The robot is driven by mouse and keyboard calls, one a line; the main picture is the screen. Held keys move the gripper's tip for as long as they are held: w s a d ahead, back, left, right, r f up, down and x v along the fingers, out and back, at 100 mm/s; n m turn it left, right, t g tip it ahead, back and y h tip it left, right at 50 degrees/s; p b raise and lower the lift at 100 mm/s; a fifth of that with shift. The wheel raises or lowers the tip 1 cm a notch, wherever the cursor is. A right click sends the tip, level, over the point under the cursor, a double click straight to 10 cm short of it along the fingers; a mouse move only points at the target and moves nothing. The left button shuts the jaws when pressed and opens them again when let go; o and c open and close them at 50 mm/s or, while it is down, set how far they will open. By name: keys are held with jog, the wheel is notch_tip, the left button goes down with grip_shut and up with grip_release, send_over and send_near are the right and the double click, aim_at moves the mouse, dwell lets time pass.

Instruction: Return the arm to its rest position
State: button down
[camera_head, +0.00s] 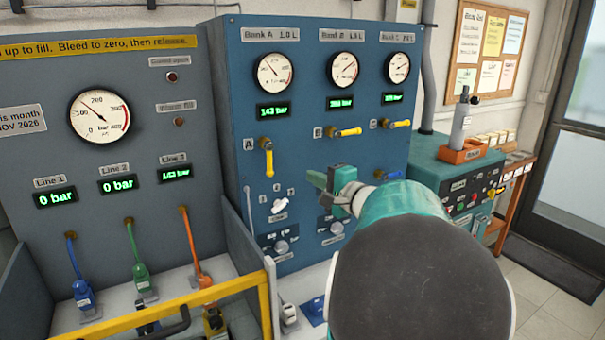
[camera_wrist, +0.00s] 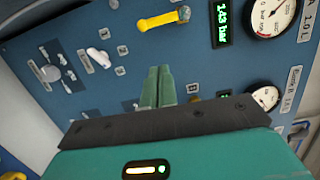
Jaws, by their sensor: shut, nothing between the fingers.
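My gripper (camera_head: 328,185) is green and held up in front of the blue bank panel (camera_head: 300,120), at the lower middle of the head view. In the wrist view its two fingers (camera_wrist: 158,86) lie side by side, shut and empty. The yellow handle of valve A (camera_head: 268,158) points down in the head view and stands apart from the fingers. It also shows in the wrist view (camera_wrist: 163,19). A white selector knob (camera_head: 279,205) sits left of the gripper. My arm hides the lower right part of the panel.
A grey panel (camera_head: 110,150) with three hoses stands at left behind a yellow rail (camera_head: 180,305). Yellow handles B (camera_head: 347,132) and C (camera_head: 398,124) lie sideways. A green machine (camera_head: 455,175) and an orange-framed bench (camera_head: 515,180) stand at right. Open floor (camera_head: 545,300) lies at lower right.

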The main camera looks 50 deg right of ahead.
jog(key=s, duration=0.3)
jog(key=shift+a, duration=0.2)
jog(key=shift+a, duration=0.1)
jog(key=w+a+f+n+g+y, duration=0.1)
jog(key=a+f+n+g+y, duration=0.1)
jog(key=a, duration=0.6)
jog(key=a+f+n+g+y, duration=0.1)
jog(key=a+n, duration=0.3)
jog(key=a, duration=0.5)
jog(key=w+a+f+n+g+y, duration=0.1)
jog(key=a+g+y, duration=0.3)
jog(key=a, duration=0.5)
jog(key=shift+w+f+n, duration=0.3)
jog(key=shift+f+n, duration=0.55)
jog(key=shift+n, duration=0.05)
jog(key=s+a+f+n+g+h, duration=0.2)
jog(key=s+a+f+n, duration=0.1)
jog(key=s+a+n, duration=0.2)
jog(key=s+a+f+n+g+h, duration=0.3)
jog(key=s+a+f+n, duration=0.1)
jog(key=s+a, duration=0.3)
jog(key=shift+s+a+n, duration=0.3)
jog(key=shift+s+n, duration=0.3)
jog(key=shift+n, duration=0.3)
